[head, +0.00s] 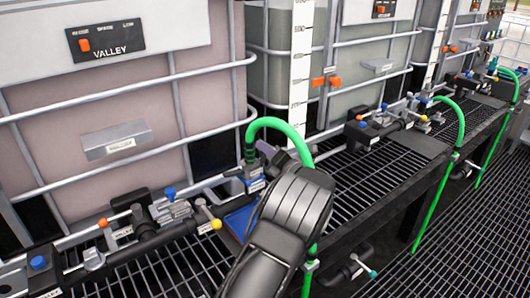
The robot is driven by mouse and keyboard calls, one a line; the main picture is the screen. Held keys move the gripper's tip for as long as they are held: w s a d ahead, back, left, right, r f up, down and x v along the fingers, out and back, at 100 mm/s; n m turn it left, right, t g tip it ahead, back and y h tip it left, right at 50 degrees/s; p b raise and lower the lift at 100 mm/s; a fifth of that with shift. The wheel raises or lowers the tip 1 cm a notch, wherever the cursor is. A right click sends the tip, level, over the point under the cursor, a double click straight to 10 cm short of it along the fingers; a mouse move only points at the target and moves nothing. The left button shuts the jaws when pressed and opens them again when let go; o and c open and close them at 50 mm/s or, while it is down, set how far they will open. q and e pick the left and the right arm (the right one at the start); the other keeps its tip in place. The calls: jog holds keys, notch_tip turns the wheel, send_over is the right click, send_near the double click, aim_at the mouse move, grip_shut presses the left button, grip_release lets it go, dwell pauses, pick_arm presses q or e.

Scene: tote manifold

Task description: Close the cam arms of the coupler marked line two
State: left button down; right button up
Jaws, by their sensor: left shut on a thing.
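My left gripper (285,195) reaches in from the bottom centre to the coupler (256,184) at the foot of the nearest green hose (277,123). It is shut on a part at that coupler, apparently a cam arm; its own wrist hides the fingertips and most of the part. I cannot read the coupler's label or tell how far its cam arms are turned. Another hose coupler (426,103) shows farther along the rack at the right. My right gripper is not in view.
A pipe manifold (150,233) with orange, blue and yellow knobs runs along the grating left of the gripper. Caged totes (120,110) stand behind it, the nearest marked VALLEY. A lower pipe (345,270) lies right of the wrist. The grating (350,180) at centre right is mostly clear.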

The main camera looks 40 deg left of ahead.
pick_arm(q)
jog(key=shift+s+a+r+n+b, duration=0.1)
jog(key=shift+s+r+n+b, duration=0.3)
jog(key=shift+n, duration=0.85)
jog(key=shift+s+a+r+n+b, duration=0.1)
jog(key=shift+s+n+b, duration=0.35)
jog(key=shift+n, duration=0.75)
jog(key=shift+s+a+r+n+b, duration=0.1)
jog(key=shift+s+r+n+b, duration=0.15)
jog(key=shift+n+b, duration=0.7)
jog(key=shift+n, duration=0.3)
jog(key=c, duration=1.5)
grip_release()
jog(key=shift+p, duration=0.3)
jog(key=shift+w+r, duration=0.1)
